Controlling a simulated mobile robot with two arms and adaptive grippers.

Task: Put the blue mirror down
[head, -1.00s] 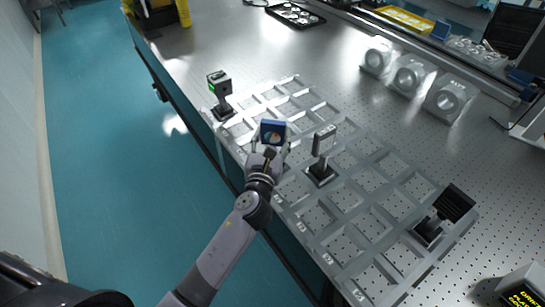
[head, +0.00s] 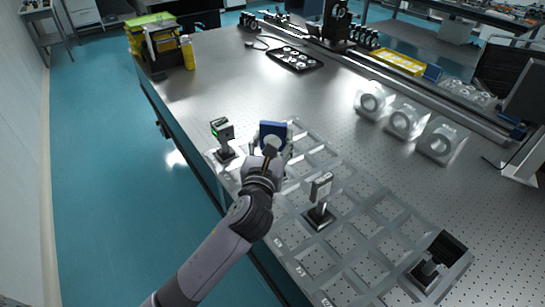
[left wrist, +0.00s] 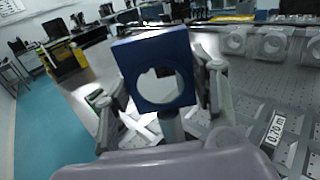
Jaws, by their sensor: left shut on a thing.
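The blue mirror (head: 273,130) is a square blue mount on a post, held upright in my left gripper (head: 270,150) over the far-left part of the grey grid tray (head: 352,237). In the left wrist view, the blue mirror (left wrist: 157,70) stands between the two fingers of the left gripper (left wrist: 165,100), which are shut on it, with a round opening in its face. Its base is hidden by the gripper and wrist, so I cannot tell whether it touches the tray. My right gripper is not in view.
A green-marked mount (head: 223,138) stands close left of the gripper. A grey mount (head: 320,200) stands in the tray to the right, and a black one (head: 432,262) at the near right. Many tray cells are empty.

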